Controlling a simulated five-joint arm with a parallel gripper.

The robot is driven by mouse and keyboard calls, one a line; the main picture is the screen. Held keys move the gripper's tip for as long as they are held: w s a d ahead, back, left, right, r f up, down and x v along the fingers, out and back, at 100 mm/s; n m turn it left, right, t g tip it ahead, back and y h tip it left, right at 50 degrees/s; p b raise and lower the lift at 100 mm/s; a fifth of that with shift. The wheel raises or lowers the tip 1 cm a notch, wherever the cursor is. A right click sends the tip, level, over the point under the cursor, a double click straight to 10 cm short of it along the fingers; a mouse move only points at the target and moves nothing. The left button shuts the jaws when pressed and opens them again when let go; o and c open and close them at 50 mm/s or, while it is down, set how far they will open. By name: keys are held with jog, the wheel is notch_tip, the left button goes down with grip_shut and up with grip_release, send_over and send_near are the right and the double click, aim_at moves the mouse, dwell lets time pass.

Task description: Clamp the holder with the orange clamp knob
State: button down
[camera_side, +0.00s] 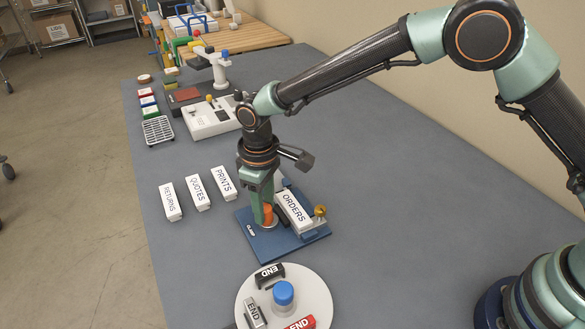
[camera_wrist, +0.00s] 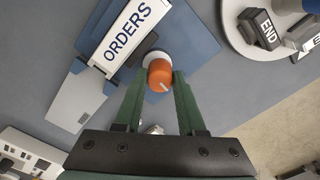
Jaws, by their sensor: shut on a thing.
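The orange clamp knob (camera_wrist: 160,74) has a white pointer line on its top and sits on the blue fixture (camera_side: 257,246). It also shows in the side view (camera_side: 267,214). My gripper (camera_wrist: 157,80) points down at the knob, with a green finger on each side of it, shut on it. The white holder labelled ORDERS (camera_side: 294,211) lies in the fixture right beside the knob. In the wrist view the holder (camera_wrist: 127,33) is just up and left of the knob. In the side view my fingers partly hide the knob.
White blocks marked RETURNS (camera_side: 171,202), QUOTES (camera_side: 198,192) and PRINTS (camera_side: 223,183) stand left of the fixture. A white machine (camera_side: 210,118) stands behind. The table's right side is clear.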

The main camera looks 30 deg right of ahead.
jog(key=shift+n, duration=0.6)
jog(key=c, duration=0.5)
grip_release()
notch_tip(320, 180, up, 12)
dwell(0.4)
